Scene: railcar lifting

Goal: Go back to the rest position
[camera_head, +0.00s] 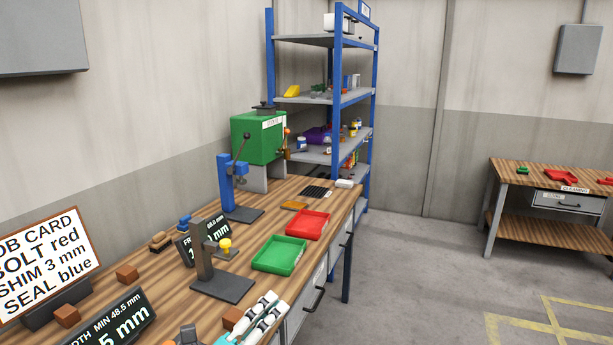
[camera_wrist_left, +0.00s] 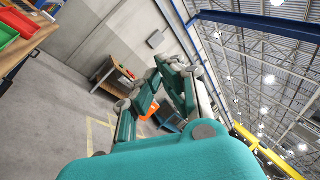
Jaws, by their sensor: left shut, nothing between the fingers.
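My left gripper (camera_head: 268,303) shows at the bottom edge of the head view, in white and dark parts with a teal piece behind it. It is shut and empty, in front of the bench edge. In the left wrist view, a large teal part of my own arm fills the bottom, and more teal arm links of mine stand in the middle. My right gripper cannot be made out in either view.
The wooden workbench (camera_head: 150,272) holds a green tray (camera_head: 279,255), a red tray (camera_head: 307,224), a dark-based stand (camera_head: 222,288), a blue press (camera_head: 226,185) and a job card (camera_head: 45,262). A blue shelf rack (camera_head: 338,100) stands behind. A cleaning table (camera_head: 533,214) is at right, with clear floor between.

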